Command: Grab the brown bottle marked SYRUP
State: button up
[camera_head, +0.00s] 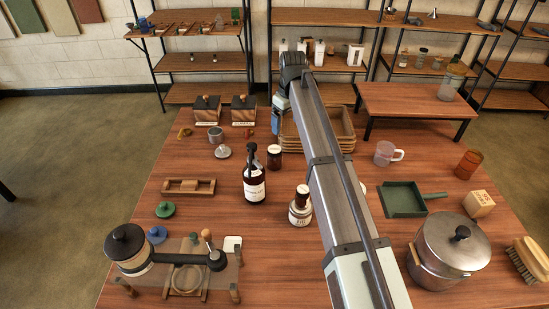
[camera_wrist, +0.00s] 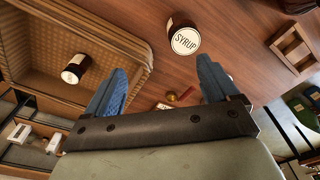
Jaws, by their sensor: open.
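The brown bottle marked SYRUP (camera_wrist: 185,40) shows in the wrist view with its round white label facing me. It lies beyond my open fingers, between their lines and apart from them. In the head view a small dark brown bottle with a pale label (camera_head: 274,159) stands on the table in front of the basket and appears to be the same one; its text is too small to read there. My gripper (camera_wrist: 160,88) has two blue fingers spread apart with nothing between them. In the head view its blue part (camera_head: 277,118) shows partly behind my arm.
A woven basket (camera_wrist: 140,28) is at left in the wrist view, with another brown bottle (camera_wrist: 75,68) inside. In the head view, a tall dark pump bottle (camera_head: 254,187) and a cream-labelled jar (camera_head: 300,212) stand nearby. A wooden holder (camera_head: 188,187) lies left.

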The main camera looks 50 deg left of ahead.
aim_at(274, 149)
jog(key=shift+n+h, duration=0.3)
jog(key=shift+h, duration=0.2)
jog(key=s+f, duration=0.1)
jog(key=f, duration=0.1)
jog(key=s+f, duration=0.1)
jog(key=f, duration=0.2)
jog(key=s+f, duration=0.1)
jog(key=f, duration=0.2)
jog(key=shift+s+a, duration=0.2)
jog(key=shift+s, duration=0.15)
jog(key=shift+s+a+f, duration=0.1)
jog(key=shift+a+f, duration=0.15)
jog(key=shift+f, duration=0.45)
jog(key=f, duration=0.4)
jog(key=shift+s+a, duration=0.15)
jog(key=shift+a, duration=0.15)
jog(key=c, duration=1.3)
